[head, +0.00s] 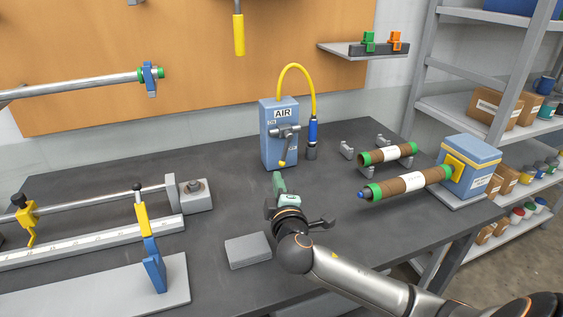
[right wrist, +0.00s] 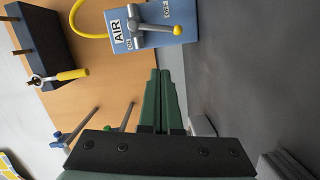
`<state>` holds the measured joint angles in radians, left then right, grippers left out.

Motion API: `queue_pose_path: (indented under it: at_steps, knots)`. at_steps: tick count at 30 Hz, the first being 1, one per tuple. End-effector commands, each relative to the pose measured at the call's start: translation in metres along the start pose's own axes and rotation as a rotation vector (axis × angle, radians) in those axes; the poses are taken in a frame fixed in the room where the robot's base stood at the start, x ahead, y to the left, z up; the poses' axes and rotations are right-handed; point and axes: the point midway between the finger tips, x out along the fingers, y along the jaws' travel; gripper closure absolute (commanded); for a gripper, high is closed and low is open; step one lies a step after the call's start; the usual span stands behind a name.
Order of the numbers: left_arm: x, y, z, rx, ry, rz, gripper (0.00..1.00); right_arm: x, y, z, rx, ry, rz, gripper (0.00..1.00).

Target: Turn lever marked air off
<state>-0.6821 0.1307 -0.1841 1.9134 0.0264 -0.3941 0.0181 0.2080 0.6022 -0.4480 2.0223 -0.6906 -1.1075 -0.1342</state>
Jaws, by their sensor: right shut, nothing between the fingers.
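The blue air box (head: 268,145) with the white AIR sign stands upright at the back middle of the bench. Its grey lever (head: 284,143) has a yellow tip and hangs down across the front face. In the right wrist view the box (right wrist: 117,32) appears turned on its side, with the lever (right wrist: 158,28) and small labels, seemingly ON and OFF, beside it. My right gripper (head: 278,178) is shut and empty, its green fingers just below the lever tip in the head view. The fingers (right wrist: 165,75) show apart from the lever in the wrist view. My left gripper is out of view.
A yellow hose (head: 295,68) arches from the box to a blue fitting (head: 313,130) at its right. Brown rolls (head: 404,185) lie further right. A grey block (head: 248,250) lies left of my right arm. Rods and clamps fill the bench's left side.

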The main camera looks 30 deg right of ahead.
Motion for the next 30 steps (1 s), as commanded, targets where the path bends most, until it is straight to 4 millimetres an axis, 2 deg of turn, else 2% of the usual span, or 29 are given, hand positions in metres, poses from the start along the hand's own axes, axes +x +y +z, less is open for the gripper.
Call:
queue_pose_path:
  at_steps: [3,12,15,21,30]
  knots:
    - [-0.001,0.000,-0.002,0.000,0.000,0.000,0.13,0.024,0.002,0.000,0.000,-0.003,0.002,1.00]
    - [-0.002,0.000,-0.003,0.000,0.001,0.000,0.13,0.077,0.001,0.000,0.001,-0.002,0.000,1.00]
    - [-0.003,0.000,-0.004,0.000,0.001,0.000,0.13,0.089,0.001,0.013,-0.003,-0.003,0.000,1.00]
    - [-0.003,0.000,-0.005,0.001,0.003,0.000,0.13,0.102,0.000,0.026,0.001,-0.001,-0.001,1.00]
    - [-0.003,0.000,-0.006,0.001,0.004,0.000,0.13,0.105,-0.001,0.029,0.002,0.000,-0.002,1.00]
